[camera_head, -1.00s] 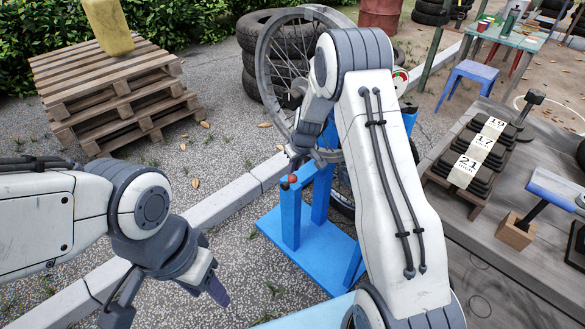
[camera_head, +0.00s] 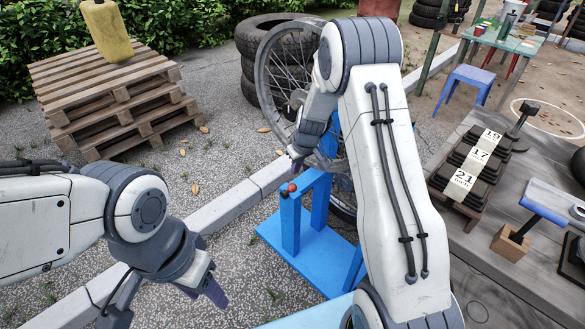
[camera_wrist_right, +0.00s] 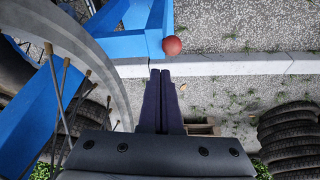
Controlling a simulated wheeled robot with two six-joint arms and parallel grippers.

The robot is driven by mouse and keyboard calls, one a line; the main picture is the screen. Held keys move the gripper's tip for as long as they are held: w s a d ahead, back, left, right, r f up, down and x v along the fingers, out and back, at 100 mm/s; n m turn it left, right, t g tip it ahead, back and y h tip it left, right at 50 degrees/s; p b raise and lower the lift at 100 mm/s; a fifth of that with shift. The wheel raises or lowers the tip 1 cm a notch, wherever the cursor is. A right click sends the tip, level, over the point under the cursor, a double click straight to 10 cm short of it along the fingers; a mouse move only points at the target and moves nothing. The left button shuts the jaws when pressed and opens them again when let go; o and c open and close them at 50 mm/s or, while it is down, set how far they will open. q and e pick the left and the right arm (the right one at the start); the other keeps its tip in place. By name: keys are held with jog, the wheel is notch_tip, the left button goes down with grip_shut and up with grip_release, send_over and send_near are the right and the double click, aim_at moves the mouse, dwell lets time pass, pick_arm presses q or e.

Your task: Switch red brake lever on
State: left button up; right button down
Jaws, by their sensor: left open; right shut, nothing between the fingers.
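The red ball knob (camera_head: 292,187) of the brake lever sits at the top of a blue stand (camera_head: 290,222), beside the spoked wheel (camera_head: 268,75). In the right wrist view the red knob (camera_wrist_right: 172,45) is just beyond my fingertips and slightly to the right, with a small gap visible. My right gripper (camera_head: 297,164) is shut and empty, close above the knob in the head view; its dark fingers (camera_wrist_right: 160,75) lie together in the wrist view. The rest of the lever is hard to make out. My left gripper (camera_head: 217,297) hangs open and empty at lower left, away from the stand.
Stacked wooden pallets (camera_head: 110,95) with a yellow canister (camera_head: 107,30) stand at upper left. A pale kerb (camera_head: 230,205) runs diagonally behind the stand. Tyres (camera_head: 252,60) stand behind the wheel.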

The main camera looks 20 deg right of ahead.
jog(key=s+d+r, duration=0.2)
jog(key=s, duration=0.3)
jog(key=shift+d+r+b, duration=0.2)
jog(key=shift+d+b, duration=0.1)
jog(key=shift+b, duration=0.05)
jog(key=shift+s, duration=0.1)
jog(key=s+a+r+n+g+y, duration=0.1)
jog(key=s+a+r, duration=0.4)
jog(key=s+a, duration=0.3)
jog(key=s+a+r+n+g+y, duration=0.15)
jog(key=s+a+r, duration=0.35)
jog(key=a, duration=0.6)
jog(key=s+a+r+n+g+h, duration=0.1)
jog(key=s+r, duration=0.1)
jog(key=s, duration=0.7)
jog(key=s+a+r+n+h, duration=0.1)
jog(key=s, duration=0.8)
notch_tip(320, 180, up, 23)
jog(key=p, duration=2.2)
jog(key=shift+f+p, duration=0.15)
jog(key=shift+p, duration=0.15)
jog(key=shift+s, duration=0.1)
